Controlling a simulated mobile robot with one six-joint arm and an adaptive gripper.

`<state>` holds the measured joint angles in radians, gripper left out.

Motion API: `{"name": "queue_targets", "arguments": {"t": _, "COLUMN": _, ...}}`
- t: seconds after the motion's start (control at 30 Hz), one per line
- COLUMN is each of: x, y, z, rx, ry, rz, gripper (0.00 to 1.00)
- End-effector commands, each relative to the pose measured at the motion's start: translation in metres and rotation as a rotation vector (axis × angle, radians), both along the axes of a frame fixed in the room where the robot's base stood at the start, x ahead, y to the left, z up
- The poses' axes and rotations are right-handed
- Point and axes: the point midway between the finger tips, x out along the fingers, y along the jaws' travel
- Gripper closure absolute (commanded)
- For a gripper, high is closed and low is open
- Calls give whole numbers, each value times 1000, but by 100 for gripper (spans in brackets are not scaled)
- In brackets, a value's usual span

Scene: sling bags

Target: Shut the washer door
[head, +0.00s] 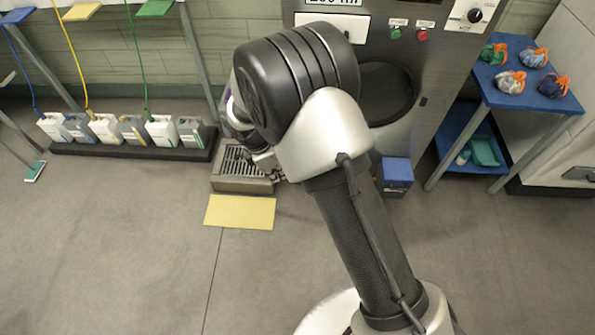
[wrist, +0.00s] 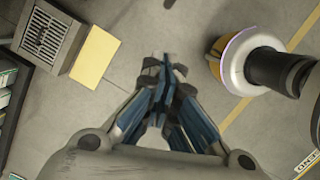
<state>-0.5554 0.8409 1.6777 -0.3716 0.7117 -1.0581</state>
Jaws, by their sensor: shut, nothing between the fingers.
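The washer (head: 440,65) is a grey metal front at the top centre of the head view. A dark round shape (head: 388,95) on it is partly hidden behind my arm; I cannot tell whether this is the door or the opening, or how far the door stands open. My gripper (wrist: 165,62) is shut and empty in the wrist view, with bare floor beyond its fingertips. In the head view it is mostly hidden behind my arm, near the drain grate. The washer does not show clearly in the wrist view.
The drain grate (head: 243,168) and a yellow mat (head: 240,212) lie left of my arm. A blue box (head: 397,173) stands below the washer. A blue table (head: 520,77) with several small bags stands right. Several jugs (head: 130,129) line the left wall. The front-left floor is clear.

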Motion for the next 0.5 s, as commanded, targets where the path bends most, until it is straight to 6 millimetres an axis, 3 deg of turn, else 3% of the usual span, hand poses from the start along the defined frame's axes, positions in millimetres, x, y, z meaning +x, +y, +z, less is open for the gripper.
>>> {"name": "queue_targets", "arguments": {"t": 0.17, "x": 1, "y": -6, "z": -26, "rx": -1, "ry": 3, "rz": -1, "gripper": 100}}
{"name": "queue_targets", "arguments": {"t": 0.5, "x": 7, "y": -23, "z": -96, "rx": -1, "ry": 3, "rz": -4, "gripper": 100}}
